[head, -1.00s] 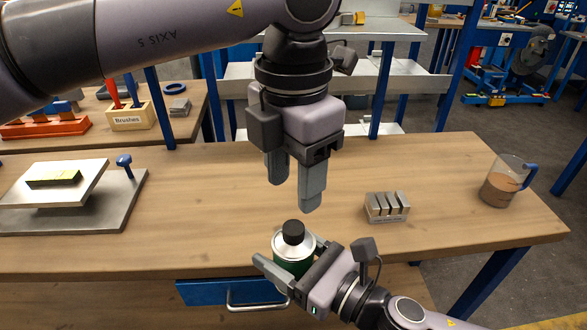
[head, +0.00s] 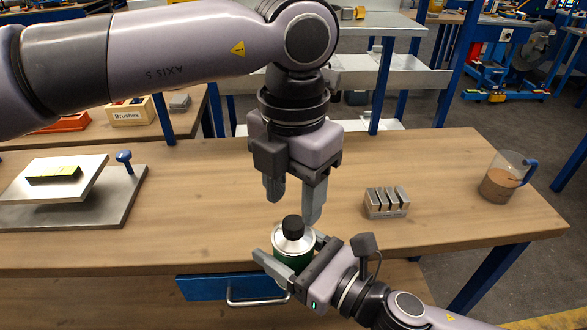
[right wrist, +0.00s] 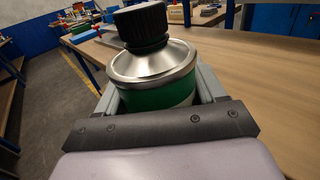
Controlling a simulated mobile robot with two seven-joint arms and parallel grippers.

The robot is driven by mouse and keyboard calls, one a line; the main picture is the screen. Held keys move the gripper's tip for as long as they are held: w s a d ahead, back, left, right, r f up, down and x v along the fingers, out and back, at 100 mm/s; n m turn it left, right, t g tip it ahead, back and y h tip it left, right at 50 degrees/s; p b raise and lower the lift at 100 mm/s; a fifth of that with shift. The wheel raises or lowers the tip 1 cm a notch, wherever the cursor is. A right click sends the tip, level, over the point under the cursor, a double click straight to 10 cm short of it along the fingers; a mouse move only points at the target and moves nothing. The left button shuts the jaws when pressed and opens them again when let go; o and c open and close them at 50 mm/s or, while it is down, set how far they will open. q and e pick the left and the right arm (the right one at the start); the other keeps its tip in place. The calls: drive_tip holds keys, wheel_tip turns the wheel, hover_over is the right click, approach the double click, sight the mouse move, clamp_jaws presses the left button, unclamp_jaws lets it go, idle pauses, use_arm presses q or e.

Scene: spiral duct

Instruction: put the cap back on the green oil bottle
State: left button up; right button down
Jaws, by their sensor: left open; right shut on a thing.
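The green oil bottle (head: 294,257) has a silver shoulder and stands near the front edge of the bench. It also shows close up in the right wrist view (right wrist: 155,85). The black cap (head: 293,227) sits on top of the bottle's neck; whether it is screwed down I cannot tell. In the right wrist view the cap (right wrist: 142,25) looks a little tilted. My right gripper (head: 286,262) is shut on the bottle's body, one finger on each side. My left gripper (head: 292,208) is open and empty, fingers pointing down, just above the cap and apart from it.
A slotted metal block (head: 387,203) stands to the right, and a jug of brown liquid (head: 503,177) at the far right. A metal plate fixture with a blue knob (head: 124,156) is at the left. Below the bench edge is a blue drawer (head: 200,287).

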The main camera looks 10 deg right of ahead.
sight(293, 222)
use_arm(q)
drive_tip(key=shift+f, duration=2)
drive_tip(key=shift+c, duration=0.4)
clamp_jaws()
drive_tip(key=shift+o, duration=1.1)
unclamp_jaws()
drive_tip(key=shift+r, duration=0.1)
wheel_tip(293, 222, up, 12)
